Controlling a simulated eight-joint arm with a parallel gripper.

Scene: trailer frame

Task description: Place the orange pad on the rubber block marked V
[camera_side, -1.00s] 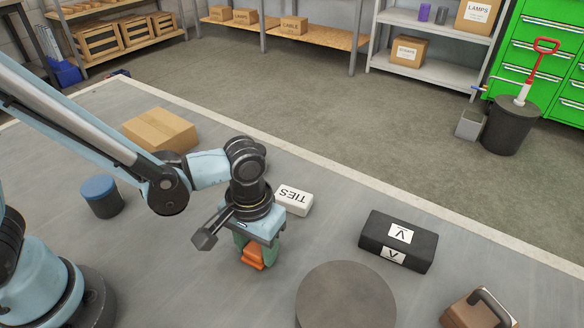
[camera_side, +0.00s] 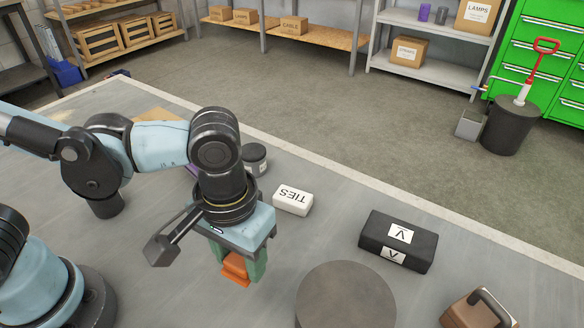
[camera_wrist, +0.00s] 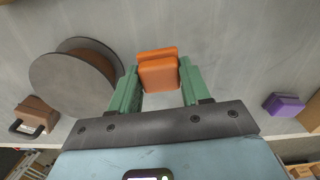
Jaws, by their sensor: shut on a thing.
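My gripper (camera_side: 240,262) is shut on the orange pad (camera_side: 236,269) and holds it above the grey table. In the wrist view the orange pad (camera_wrist: 158,72) sits between the green fingers of my gripper (camera_wrist: 159,82). The black rubber block (camera_side: 385,246) has white labels marked V on its top and front side. It lies on the table to the right of my gripper in the side view, apart from it, with its top bare. The block is not seen in the wrist view.
A white box marked TIES (camera_side: 293,199) lies between my gripper and the block. A round grey-brown drum (camera_side: 345,298) stands in front of the block. A brown case with a handle (camera_side: 478,310) is at the lower right. A purple block (camera_wrist: 284,104) shows in the wrist view.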

